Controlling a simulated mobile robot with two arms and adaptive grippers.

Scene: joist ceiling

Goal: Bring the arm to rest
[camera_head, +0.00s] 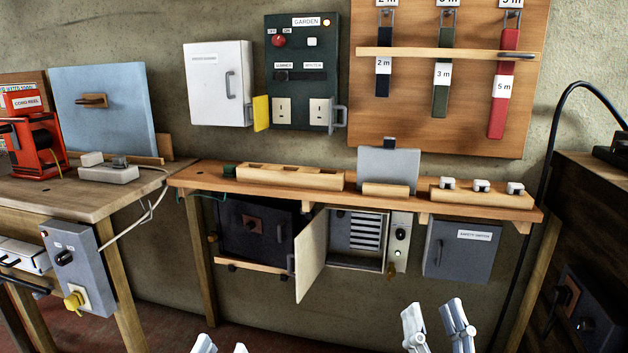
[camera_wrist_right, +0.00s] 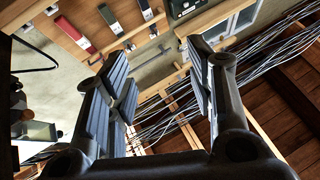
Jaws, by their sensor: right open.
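My right gripper (camera_head: 437,328) is at the bottom of the head view, right of centre. Its two fingers stand apart with nothing between them. It is below and in front of the shelf and touches nothing visible. In the right wrist view the gripper (camera_wrist_right: 162,95) is open and empty, with the ceiling joists and the wall behind it. My left gripper (camera_head: 220,347) shows only as two pale fingertips at the bottom edge of the head view. The tips are apart; the rest is out of frame.
A wooden wall shelf (camera_head: 400,200) runs across the middle. Under it, a cabinet door (camera_head: 312,255) hangs open towards me, beside a grey cabinet (camera_head: 462,248). A workbench (camera_head: 95,200) with a red cord reel (camera_head: 35,135) stands left. A dark cabinet (camera_head: 585,220) stands right.

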